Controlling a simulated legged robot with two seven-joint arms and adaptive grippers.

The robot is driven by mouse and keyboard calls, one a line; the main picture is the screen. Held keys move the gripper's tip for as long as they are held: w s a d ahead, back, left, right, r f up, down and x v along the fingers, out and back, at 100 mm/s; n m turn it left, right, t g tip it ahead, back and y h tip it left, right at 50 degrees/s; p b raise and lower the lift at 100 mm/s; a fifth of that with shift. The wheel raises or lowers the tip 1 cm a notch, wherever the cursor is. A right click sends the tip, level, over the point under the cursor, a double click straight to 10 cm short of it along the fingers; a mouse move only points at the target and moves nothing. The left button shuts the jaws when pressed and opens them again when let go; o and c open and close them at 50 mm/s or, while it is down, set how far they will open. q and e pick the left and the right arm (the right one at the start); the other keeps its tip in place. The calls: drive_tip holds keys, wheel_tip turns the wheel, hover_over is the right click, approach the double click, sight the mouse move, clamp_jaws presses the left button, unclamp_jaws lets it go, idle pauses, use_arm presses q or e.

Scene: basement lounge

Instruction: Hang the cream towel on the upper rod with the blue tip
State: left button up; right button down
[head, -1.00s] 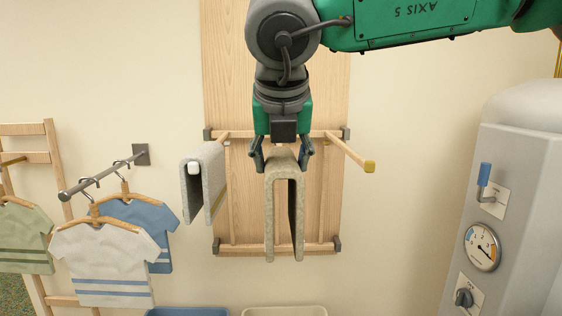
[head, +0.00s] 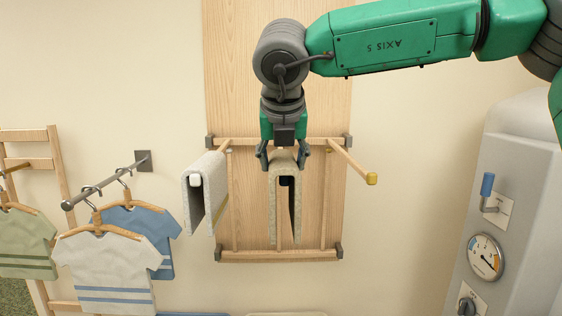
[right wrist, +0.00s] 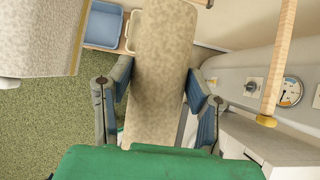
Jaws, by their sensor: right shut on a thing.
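The cream towel (head: 272,205) is a folded, speckled beige slab hanging like an upside-down U in front of the wooden panel. My right gripper (head: 284,158) is shut on its top fold from above, with a finger on either side. A dark rod end (head: 286,181) shows just under the fold, between the two hanging halves; I cannot tell whether the towel touches it, and its colour reads only as dark. In the right wrist view the towel (right wrist: 160,70) runs between the fingers. My left gripper is not in view.
A grey towel (head: 190,210) hangs on the white-tipped rod (head: 195,180) close on the left. A bare rod with a yellow tip (head: 371,178) juts out on the right. Shirts on hangers (head: 105,265) are at left; a grey machine (head: 520,190) stands at right.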

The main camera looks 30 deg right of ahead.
sight(282, 151)
drive_tip(key=shift+w+d+p, duration=0.3)
drive_tip(key=shift+w+d, duration=0.55)
drive_tip(key=shift+w, duration=0.1)
drive_tip(key=shift+w+d+p, duration=0.3)
drive_tip(key=shift+w, duration=0.4)
drive_tip(key=shift+w+d+p, duration=0.25)
drive_tip(key=shift+w+p, duration=0.05)
drive_tip(key=shift+w, duration=0.35)
drive_tip(key=shift+w+d+p, duration=0.35)
drive_tip(key=shift+w+d, duration=0.2)
drive_tip(key=shift+w, duration=0.2)
drive_tip(key=shift+w+d+p, duration=0.3)
drive_tip(key=shift+w+d, duration=0.25)
drive_tip(key=shift+w, duration=0.15)
drive_tip(key=shift+w+d+f, duration=0.1)
drive_tip(key=shift+w+f, duration=0.05)
drive_tip(key=shift+f+b, duration=0.45)
drive_tip(key=shift+f, duration=0.2)
drive_tip(key=c, duration=0.7)
unclamp_jaws()
